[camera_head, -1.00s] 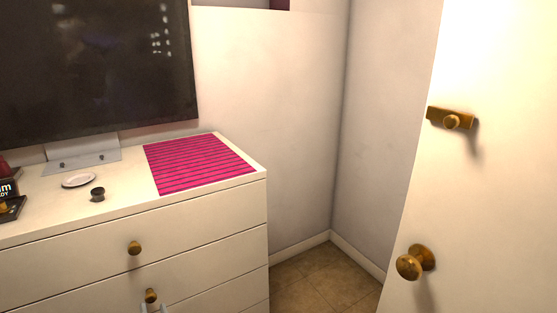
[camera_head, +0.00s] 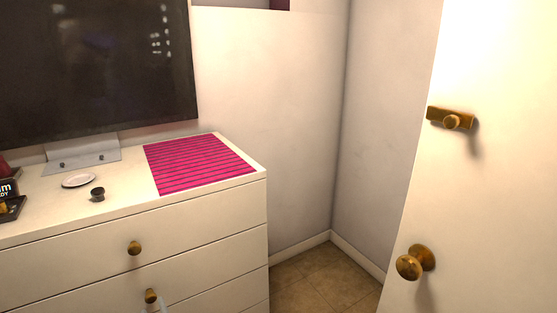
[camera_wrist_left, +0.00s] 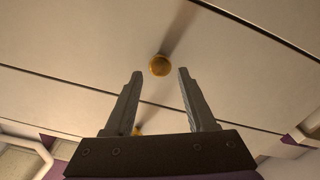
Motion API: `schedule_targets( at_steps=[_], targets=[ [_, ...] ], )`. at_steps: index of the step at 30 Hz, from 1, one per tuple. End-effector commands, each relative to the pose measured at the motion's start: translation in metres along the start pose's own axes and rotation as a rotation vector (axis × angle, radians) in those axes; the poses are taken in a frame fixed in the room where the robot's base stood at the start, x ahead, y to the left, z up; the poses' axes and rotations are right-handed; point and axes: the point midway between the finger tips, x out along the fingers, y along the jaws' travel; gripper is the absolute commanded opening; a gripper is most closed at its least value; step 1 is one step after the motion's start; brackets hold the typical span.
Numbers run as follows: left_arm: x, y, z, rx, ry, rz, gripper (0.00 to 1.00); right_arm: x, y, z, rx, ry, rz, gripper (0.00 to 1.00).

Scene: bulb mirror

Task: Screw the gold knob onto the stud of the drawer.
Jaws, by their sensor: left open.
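A gold knob (camera_head: 134,248) sits on the upper drawer front of the white dresser (camera_head: 215,218) in the head view. A second gold knob (camera_head: 151,296) sits on the drawer below it. My left gripper (camera_head: 162,305) shows only as a small pale tip at the bottom edge, just right of and below the lower knob. In the left wrist view my left gripper (camera_wrist_left: 160,72) is open and empty. A gold knob (camera_wrist_left: 160,65) shows between its fingertips, apart from both. Another gold piece (camera_wrist_left: 137,131) is partly hidden behind the left finger. No bare stud can be made out.
On the dresser top are a pink striped mat (camera_head: 200,163), a white dish (camera_head: 79,180), a small dark cup (camera_head: 97,194) and a dark screen (camera_head: 95,70) on a stand. A white door (camera_head: 490,200) with brass fittings stands at the right. Floor between is clear.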

Motion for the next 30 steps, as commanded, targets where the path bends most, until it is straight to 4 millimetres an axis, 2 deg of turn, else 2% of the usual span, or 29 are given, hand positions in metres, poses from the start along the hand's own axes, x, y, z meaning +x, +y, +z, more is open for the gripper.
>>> schedule_targets(
  at_steps=[7,15,30],
  targets=[
    [0.0,-0.0002,-0.0001,-0.166,0.0,0.0,0.56,0.0001,0.0,0.0,0.0,0.0,0.0,0.7],
    [0.0,-0.0003,0.0,-0.471,0.0,0.0,0.56,0.0002,0.0,0.0001,0.0,0.0,0.0,0.7],
    [0.0043,-0.0003,0.0,-0.496,0.0,-0.001,0.56,0.0001,0.0,0.0,0.0,0.0,0.0,0.7]
  ],
)
